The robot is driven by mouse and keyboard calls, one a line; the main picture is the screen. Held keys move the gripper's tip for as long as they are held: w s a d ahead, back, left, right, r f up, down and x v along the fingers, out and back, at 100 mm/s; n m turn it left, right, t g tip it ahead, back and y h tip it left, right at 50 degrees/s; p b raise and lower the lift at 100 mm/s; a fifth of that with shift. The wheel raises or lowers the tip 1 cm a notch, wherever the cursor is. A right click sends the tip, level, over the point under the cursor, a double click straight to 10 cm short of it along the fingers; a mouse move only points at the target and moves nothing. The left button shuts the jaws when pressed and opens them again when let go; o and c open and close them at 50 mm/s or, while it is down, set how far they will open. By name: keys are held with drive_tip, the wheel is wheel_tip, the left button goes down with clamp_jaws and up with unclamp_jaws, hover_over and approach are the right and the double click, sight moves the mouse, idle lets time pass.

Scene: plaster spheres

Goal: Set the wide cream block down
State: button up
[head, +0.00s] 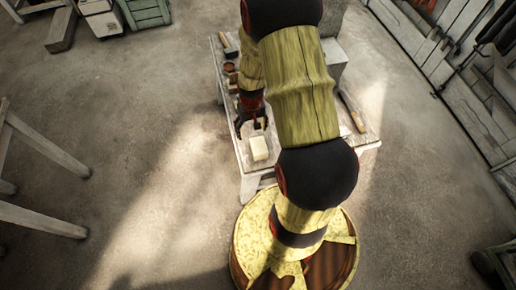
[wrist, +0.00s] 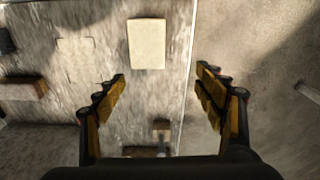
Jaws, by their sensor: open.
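The wide cream block (head: 259,148) lies on the pale wooden table (head: 365,142) near its left edge. It also shows in the wrist view (wrist: 147,44), flat on the tabletop, a little in from the table's edge. My gripper (wrist: 161,76) is open and its fingers are spread apart with nothing between them. The block lies beyond the fingertips, apart from them. In the head view my gripper (head: 252,123) is just behind the block, partly dark and small, and my arm hides the middle of the table.
A brown block (wrist: 24,88) and a faint square outline (wrist: 76,60) are on the tabletop in the wrist view. A long-handled tool (head: 351,110) lies on the table's right side. Small items sit at its far left. Bare floor (head: 150,130) lies left of the table.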

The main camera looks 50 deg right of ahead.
sight(259, 146)
drive_tip(key=shift+m+g, duration=0.3)
drive_tip(key=s+f, duration=0.1)
drive_tip(key=f, duration=0.1)
drive_tip(key=s+d+f, duration=0.1)
drive_tip(key=f, duration=0.4)
drive_tip(key=shift+s+d+f+b, duration=0.15)
drive_tip(key=shift+s+f+b, duration=0.2)
drive_tip(key=shift+s+b, duration=0.05)
wheel_tip(259, 146, down, 6)
drive_tip(key=b, duration=0.2)
drive_tip(key=shift+r+b, duration=0.1)
drive_tip(key=shift+b, duration=0.2)
drive_tip(key=shift+s+r, duration=0.1)
drive_tip(key=c, duration=0.3)
drive_tip(key=c, duration=1.5)
clamp_jaws()
